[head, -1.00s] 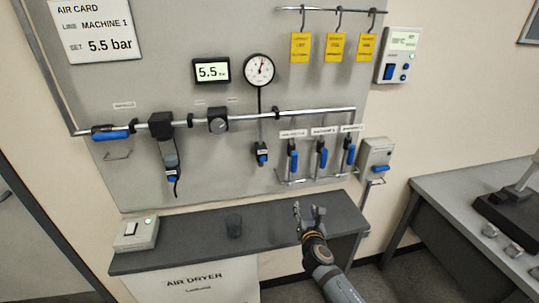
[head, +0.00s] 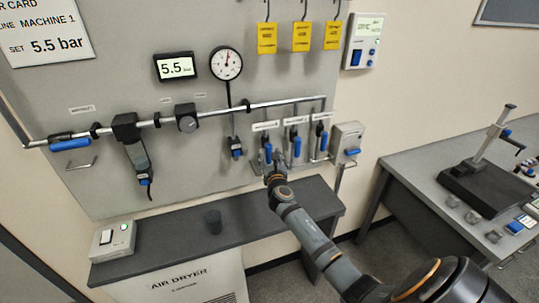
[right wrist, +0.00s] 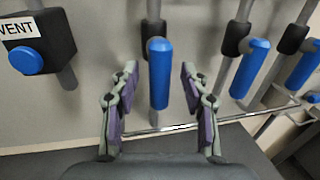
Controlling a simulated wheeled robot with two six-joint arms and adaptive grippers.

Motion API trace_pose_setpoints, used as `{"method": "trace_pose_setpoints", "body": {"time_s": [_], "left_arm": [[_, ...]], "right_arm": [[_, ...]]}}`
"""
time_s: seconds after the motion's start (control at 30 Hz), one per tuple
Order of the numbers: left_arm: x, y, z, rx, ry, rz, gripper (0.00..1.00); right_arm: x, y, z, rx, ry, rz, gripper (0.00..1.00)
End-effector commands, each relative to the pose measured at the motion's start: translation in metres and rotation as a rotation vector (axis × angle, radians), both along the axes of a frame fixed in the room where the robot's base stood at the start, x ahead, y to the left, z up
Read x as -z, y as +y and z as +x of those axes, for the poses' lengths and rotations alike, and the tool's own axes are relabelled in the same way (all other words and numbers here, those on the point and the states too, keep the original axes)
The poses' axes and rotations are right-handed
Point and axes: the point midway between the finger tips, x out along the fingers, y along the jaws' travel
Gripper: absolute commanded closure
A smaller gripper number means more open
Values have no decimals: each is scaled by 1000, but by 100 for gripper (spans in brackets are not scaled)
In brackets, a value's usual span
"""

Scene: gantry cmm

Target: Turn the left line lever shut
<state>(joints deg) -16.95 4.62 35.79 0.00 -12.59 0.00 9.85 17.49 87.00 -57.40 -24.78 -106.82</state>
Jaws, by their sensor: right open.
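The left line lever (head: 268,153) is a blue handle on the leftmost of three vertical drop pipes under the main air pipe. In the right wrist view the blue lever (right wrist: 159,80) hangs straight down, in line with its pipe. My right gripper (head: 270,169) is at the lower end of this lever and partly covers it in the head view. In the right wrist view the gripper (right wrist: 158,67) is open, with one finger on each side of the lever and a visible gap to both. My left gripper is out of view.
The middle lever (head: 297,147) and right lever (head: 323,141) hang close on the right. The vent valve (right wrist: 25,60) is on the left. A thin rail (right wrist: 180,129) crosses below the levers.

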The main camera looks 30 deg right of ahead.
Motion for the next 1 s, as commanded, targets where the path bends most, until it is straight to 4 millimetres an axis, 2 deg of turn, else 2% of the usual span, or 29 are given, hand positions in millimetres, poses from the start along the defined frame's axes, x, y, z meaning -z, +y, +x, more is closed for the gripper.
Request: {"method": "trace_pose_setpoints", "body": {"time_s": [0.3,0.63,1.0], "left_arm": [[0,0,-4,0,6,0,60],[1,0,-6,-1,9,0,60],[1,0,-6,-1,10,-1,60]], "right_arm": [[0,-2,4,0,0,1,54],[0,-2,3,0,0,1,99],[1,-1,5,0,0,5,100]]}}
